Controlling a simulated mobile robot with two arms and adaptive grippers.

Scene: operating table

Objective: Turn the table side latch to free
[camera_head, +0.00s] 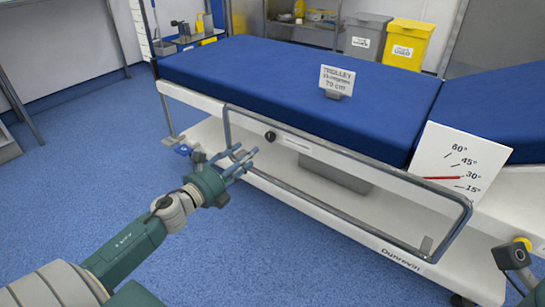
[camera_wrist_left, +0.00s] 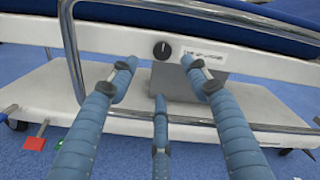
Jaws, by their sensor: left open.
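The side latch is a small round black knob (camera_head: 270,136) on the white side of the blue-topped table (camera_head: 300,85). In the left wrist view the knob (camera_wrist_left: 162,50) shows a pale mark, roughly upright, with a printed label (camera_wrist_left: 207,52) to its right, too small to read. My left gripper (camera_head: 240,158) is open and empty, its blue fingers pointing at the table side, below and left of the knob in the head view. In the left wrist view the gripper (camera_wrist_left: 158,75) frames the knob between its upper fingers, apart from it. My right gripper's fingers are not visible.
A metal side rail (camera_head: 345,152) loops along the table's side; its tube crosses close to my left fingers. A white angle card (camera_head: 460,170) with a red pointer is at the right. A small sign (camera_head: 337,80) stands on the mattress.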

